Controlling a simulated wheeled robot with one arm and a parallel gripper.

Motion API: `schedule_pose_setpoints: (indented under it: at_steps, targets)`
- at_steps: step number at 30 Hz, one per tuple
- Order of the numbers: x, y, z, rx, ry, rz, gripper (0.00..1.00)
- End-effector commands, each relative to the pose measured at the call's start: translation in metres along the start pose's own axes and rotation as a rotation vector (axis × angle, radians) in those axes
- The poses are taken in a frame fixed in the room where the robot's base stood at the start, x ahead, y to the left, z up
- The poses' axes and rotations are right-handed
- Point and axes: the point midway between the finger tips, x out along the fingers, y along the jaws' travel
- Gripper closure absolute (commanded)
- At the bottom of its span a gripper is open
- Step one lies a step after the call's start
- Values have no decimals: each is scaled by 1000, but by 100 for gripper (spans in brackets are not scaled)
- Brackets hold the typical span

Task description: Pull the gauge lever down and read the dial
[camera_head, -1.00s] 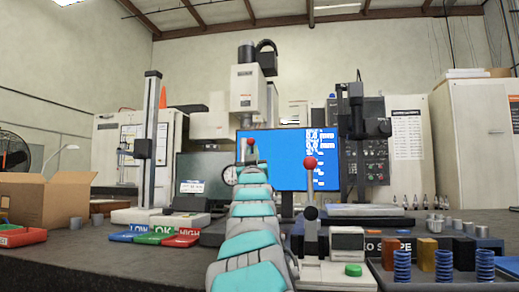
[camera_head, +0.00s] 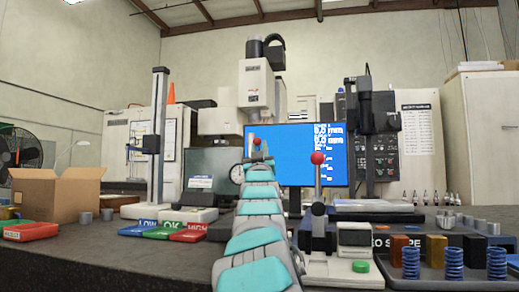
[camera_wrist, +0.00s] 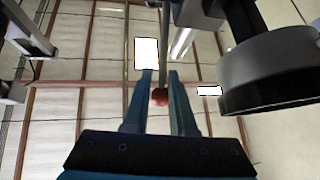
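The dial gauge (camera_head: 237,173) is a round white dial, partly hidden behind my arm; its reading is too small to make out. A small red ball knob (camera_head: 257,142) shows just above the end of my arm, beside the dial. My gripper (camera_head: 257,157) is at that knob. In the wrist view, my gripper's two fingers (camera_wrist: 161,76) are apart, and the red knob (camera_wrist: 159,96) shows between them below a thin rod. I cannot tell whether the fingers touch it.
A second lever with a larger red ball (camera_head: 317,158) stands right of my arm, near a green button (camera_head: 361,266). LOW, OK and HIGH blocks (camera_head: 170,228) lie left. A blue screen (camera_head: 290,150) stands behind. A tray with blue springs (camera_head: 453,264) is at the right.

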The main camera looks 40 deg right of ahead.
Motion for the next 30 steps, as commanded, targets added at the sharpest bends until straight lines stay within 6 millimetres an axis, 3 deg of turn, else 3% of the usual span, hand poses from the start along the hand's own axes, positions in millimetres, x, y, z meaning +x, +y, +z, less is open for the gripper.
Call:
schedule_pose_setpoints:
  at_steps: [5,12,30]
  targets:
    - [-6,0,0,0,-1,1,76]
    - [-32,0,-1,0,1,0,76]
    - [-103,10,-56,2,3,1,76]
